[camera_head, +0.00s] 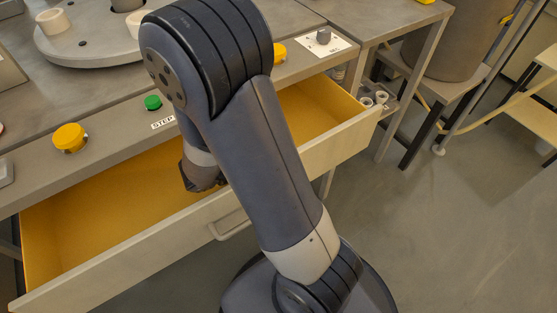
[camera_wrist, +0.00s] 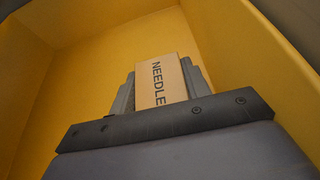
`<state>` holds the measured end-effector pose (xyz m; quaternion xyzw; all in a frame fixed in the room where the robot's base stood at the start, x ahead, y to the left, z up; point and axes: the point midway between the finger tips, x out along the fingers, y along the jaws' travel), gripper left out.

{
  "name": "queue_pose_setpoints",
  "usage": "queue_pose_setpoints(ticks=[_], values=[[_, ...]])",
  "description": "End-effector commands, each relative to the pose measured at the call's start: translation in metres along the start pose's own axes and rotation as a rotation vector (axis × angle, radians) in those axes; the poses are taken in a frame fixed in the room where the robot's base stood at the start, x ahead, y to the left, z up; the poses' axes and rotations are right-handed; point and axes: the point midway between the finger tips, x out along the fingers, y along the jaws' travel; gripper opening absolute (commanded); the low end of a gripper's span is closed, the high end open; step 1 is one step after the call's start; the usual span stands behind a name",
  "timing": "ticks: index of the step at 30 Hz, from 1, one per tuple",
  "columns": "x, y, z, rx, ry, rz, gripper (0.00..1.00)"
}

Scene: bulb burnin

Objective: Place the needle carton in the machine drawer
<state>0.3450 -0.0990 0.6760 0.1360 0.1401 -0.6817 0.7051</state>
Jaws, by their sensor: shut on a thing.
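The needle carton (camera_wrist: 162,80) is a tan box with the word NEEDLE on it, seen in the wrist view. My gripper (camera_wrist: 162,88) is shut on it, with a grey finger on each side. The machine drawer (camera_head: 100,215) is pulled open, with a yellow inside and a pale front. My gripper points down into the drawer, and the yellow walls surround the carton in the wrist view. In the head view my arm hides the carton and the middle of the drawer. I cannot tell whether the carton touches the drawer floor.
On the machine edge above the drawer are yellow knobs (camera_head: 69,138) and a green button (camera_head: 152,103) by a STEP label. A round grey plate (camera_head: 95,50) lies on the machine top. The drawer handle (camera_head: 231,225) juts out in front. Open floor (camera_head: 440,230) lies to the right.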

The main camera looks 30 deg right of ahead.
Motion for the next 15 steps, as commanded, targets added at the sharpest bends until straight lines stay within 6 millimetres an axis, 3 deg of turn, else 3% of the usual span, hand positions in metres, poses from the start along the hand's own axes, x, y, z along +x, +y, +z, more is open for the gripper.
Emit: queue_pose_setpoints(ticks=[3,14,15], values=[[0.009,0.000,-0.020,-0.004,-0.002,-0.001,0.23],[0.010,0.000,-0.023,-0.001,-0.001,0.000,0.23],[0.010,0.000,-0.024,-0.001,0.000,0.000,0.46]])
